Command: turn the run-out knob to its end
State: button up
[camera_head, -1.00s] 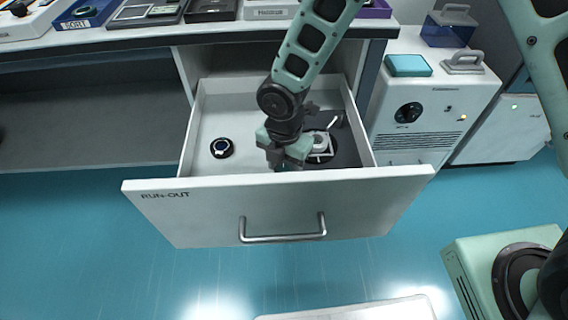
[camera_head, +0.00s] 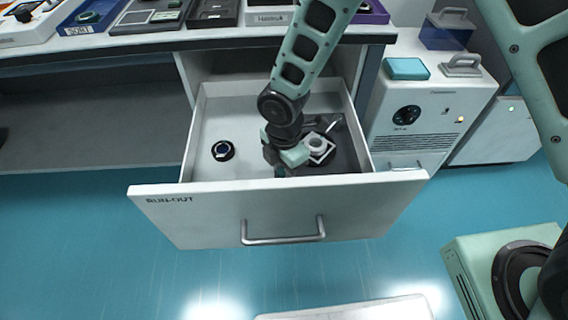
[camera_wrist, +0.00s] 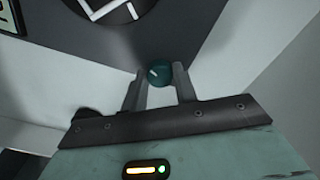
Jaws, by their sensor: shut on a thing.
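The open drawer (camera_head: 180,215) labelled RUN-OUT holds a dark plate (camera_head: 346,152). In the wrist view, a small round teal knob (camera_wrist: 159,73) with a pale pointer line sits at the dark plate's edge, between my fingertips. My gripper (camera_wrist: 159,80) is shut on this knob. In the head view, my gripper (camera_head: 280,168) reaches down into the drawer behind its front panel, and my wrist hides most of the knob.
A white square frame with a ring (camera_head: 317,146) sits on the dark plate, close right of my gripper. A round black piece (camera_head: 223,150) lies at the drawer's left. The drawer walls and front panel surround my gripper. A white cabinet (camera_head: 425,125) stands to the right.

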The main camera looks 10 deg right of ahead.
jog(key=m+p, duration=0.1)
jog(key=m, duration=0.2)
jog(key=shift+r+m, duration=0.15)
jog(key=shift+m, duration=0.25)
jog(key=m+p, duration=0.1)
jog(key=m, duration=0.3)
jog(key=shift+m+p, duration=0.3)
jog(key=shift+p, duration=0.1)
jog(key=m+p, duration=0.1)
jog(key=m, duration=0.2)
jog(key=shift+m, duration=0.3)
jog(key=m+p, duration=0.2)
jog(key=m, duration=0.2)
jog(key=m+p, duration=0.3)
jog(key=m, duration=0.4)
jog(key=shift+a+m, duration=0.1)
jog(key=shift+m, duration=0.2)
jog(key=m+p, duration=0.2)
jog(key=m, duration=0.2)
jog(key=shift+m+p, duration=0.45)
jog(key=shift+m, duration=0.85)
